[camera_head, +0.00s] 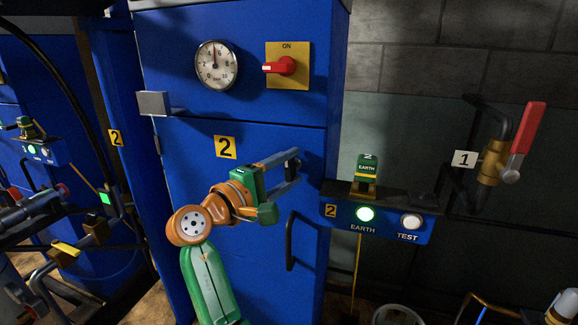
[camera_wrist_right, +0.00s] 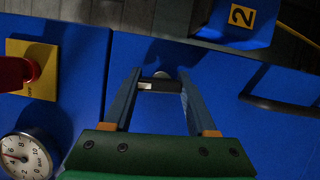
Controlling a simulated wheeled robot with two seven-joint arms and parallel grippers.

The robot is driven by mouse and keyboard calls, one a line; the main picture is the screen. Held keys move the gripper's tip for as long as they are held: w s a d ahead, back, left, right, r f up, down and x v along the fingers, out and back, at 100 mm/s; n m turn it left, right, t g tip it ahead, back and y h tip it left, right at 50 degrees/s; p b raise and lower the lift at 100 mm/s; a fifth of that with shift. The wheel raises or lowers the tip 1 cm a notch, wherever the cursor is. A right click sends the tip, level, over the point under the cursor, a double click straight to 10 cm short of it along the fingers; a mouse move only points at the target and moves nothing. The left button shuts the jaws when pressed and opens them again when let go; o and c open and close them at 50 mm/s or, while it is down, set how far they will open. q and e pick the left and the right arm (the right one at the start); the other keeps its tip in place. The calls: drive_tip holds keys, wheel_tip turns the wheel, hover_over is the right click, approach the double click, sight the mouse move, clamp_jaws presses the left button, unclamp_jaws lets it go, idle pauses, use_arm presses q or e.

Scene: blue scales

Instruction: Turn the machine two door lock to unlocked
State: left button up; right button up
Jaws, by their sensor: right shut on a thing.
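The blue machine two (camera_head: 240,200) carries a yellow "2" label (camera_head: 225,147) on its door. My right gripper (camera_head: 294,164) reaches to the upper right part of this door, near its edge. In the right wrist view my right gripper (camera_wrist_right: 160,80) is shut on the door lock (camera_wrist_right: 158,85), a small dark piece with a pale mark, held crosswise between the fingertips. In the head view the fingers mostly hide the lock, so its setting cannot be read there. My left gripper is not in view.
A gauge (camera_head: 216,65) and red switch (camera_head: 285,67), pointing left on a yellow plate, sit above. A dark door handle (camera_head: 291,240) is below. On the right are a control box (camera_head: 376,222) with a lit green EARTH lamp and a red-handled valve (camera_head: 524,140).

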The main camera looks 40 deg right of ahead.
drive_tip(key=shift+m, duration=0.6)
drive_tip(key=o, duration=1.4)
drive_tip(key=shift+c, duration=0.2)
drive_tip(key=a, duration=0.7)
drive_tip(key=shift+s, duration=0.3)
drive_tip(key=shift+w, duration=0.1)
